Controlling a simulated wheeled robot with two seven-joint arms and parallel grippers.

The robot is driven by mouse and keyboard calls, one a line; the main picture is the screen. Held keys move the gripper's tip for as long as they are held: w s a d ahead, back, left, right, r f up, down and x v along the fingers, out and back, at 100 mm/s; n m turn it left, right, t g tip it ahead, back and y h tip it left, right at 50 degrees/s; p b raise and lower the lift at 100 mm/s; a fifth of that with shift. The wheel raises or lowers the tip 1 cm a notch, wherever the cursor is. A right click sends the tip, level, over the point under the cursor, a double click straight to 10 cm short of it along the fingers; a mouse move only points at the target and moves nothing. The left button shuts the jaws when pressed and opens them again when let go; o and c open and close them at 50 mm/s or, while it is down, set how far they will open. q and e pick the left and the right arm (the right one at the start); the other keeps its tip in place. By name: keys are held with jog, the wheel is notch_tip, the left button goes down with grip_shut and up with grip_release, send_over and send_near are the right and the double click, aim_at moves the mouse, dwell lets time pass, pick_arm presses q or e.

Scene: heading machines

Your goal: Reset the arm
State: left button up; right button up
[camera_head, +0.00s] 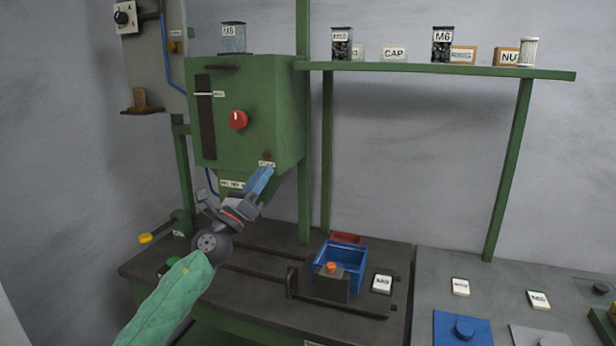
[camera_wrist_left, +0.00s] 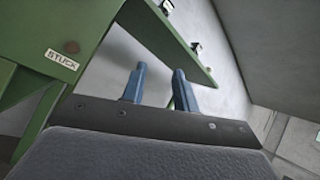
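My left arm comes in from the lower left in the head view, in a green sleeve. My left gripper (camera_head: 262,178) points up at the lower front of the green machine (camera_head: 270,110), close to a small label there. In the left wrist view the two blue fingers of the left gripper (camera_wrist_left: 158,85) stand apart with nothing between them. The green machine (camera_wrist_left: 90,25) shows at the upper left there, with a label reading STUCK (camera_wrist_left: 62,60). My right gripper is not in view.
A green shelf (camera_head: 440,69) with labelled jars and boxes runs along the wall. On the dark bench (camera_head: 240,295) stand a blue bin (camera_head: 342,256) and a white label block (camera_head: 382,284). A grey table (camera_head: 490,265) with blue and grey plates adjoins at right.

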pick_arm(q)
jog(key=s+a+f+n+g+y, duration=0.2)
jog(key=s+a+f+n+y, duration=0.3)
jog(key=f+n, duration=0.6)
jog(key=s+a+f+n+g+y, duration=0.1)
jog(key=s+a+f+n+y, duration=0.2)
jog(key=s+f+n+y, duration=0.55)
jog(key=s+a+f+n+g+y, duration=0.2)
jog(key=s+a+f+n+y, duration=0.3)
jog(key=f+n, duration=0.85)
jog(key=s+d+f+n+g+h, duration=0.1)
jog(key=s+f+g, duration=0.3)
jog(key=s+f, duration=0.45)
jog(key=s+d+f+n+g+h, duration=0.15)
jog(key=s+f+g, duration=0.3)
jog(key=s, duration=0.65)
jog(key=s+d+f+n+g, duration=0.1)
jog(key=s+f+n+g, duration=0.15)
jog(key=s+f, duration=0.55)
notch_tip(320, 180, down, 22)
jog(key=d+m+g, duration=0.1)
jog(key=s+f, duration=0.3)
jog(key=f, duration=0.7)
jog(key=s+d+f+g, duration=0.1)
jog(key=s+f, duration=0.2)
jog(key=f, duration=0.8)
jog(key=shift+s+f+h, duration=0.3)
jog(key=shift+s, duration=0.1)
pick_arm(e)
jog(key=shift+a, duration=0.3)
